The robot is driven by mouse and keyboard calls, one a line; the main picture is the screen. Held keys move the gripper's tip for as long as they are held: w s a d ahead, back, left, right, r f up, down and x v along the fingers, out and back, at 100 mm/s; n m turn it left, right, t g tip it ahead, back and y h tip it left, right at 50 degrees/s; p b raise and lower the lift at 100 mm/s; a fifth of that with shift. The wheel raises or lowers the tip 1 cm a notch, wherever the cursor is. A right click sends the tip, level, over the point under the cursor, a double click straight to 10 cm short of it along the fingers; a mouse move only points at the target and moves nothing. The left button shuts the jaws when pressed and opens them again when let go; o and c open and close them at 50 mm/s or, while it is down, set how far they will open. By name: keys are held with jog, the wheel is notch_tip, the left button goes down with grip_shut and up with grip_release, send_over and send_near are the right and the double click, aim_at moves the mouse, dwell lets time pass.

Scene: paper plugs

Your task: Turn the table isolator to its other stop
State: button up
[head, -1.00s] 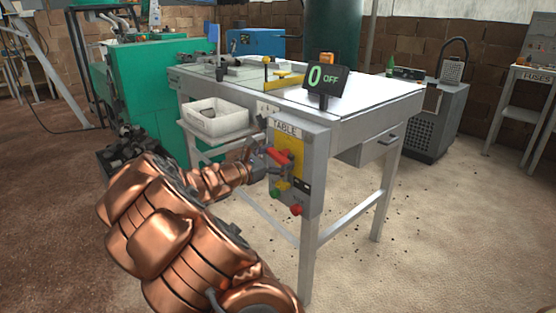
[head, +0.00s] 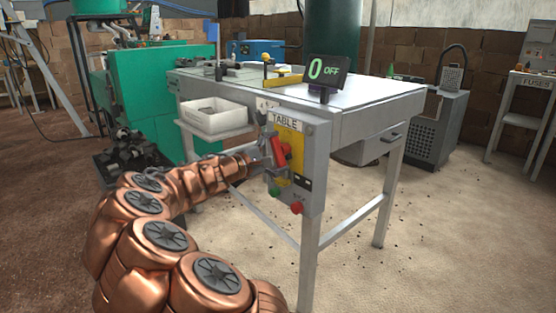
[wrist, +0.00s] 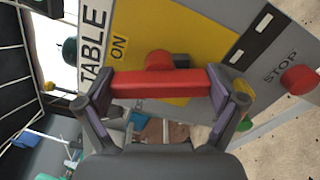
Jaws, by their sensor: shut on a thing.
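The table isolator is a red bar handle (head: 281,151) on a yellow plate (head: 297,152), below the TABLE sign (head: 285,121) on the grey switch box. In the head view the handle stands close to upright, slightly tilted. In the wrist view the handle (wrist: 160,83) lies across between the two fingers of my gripper (wrist: 162,98), one finger at each end, and my gripper is shut on it. The ON mark (wrist: 119,46) shows beside the handle's left end there. My gripper (head: 267,154) is partly hidden in the head view.
A display (head: 326,72) on the table (head: 370,100) reads 0 OFF. A red stop button (head: 297,208) and green button (head: 274,191) sit low on the box. A white bin (head: 213,117) stands left of it.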

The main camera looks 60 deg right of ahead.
jog(key=m+b, duration=0.3)
jog(key=m, duration=0.1)
jog(key=shift+f+m, duration=0.1)
jog(key=shift+m, duration=0.3)
dwell(0.4)
jog(key=o, duration=0.8)
jog(key=v, duration=1.2)
jog(key=shift+s, duration=0.1)
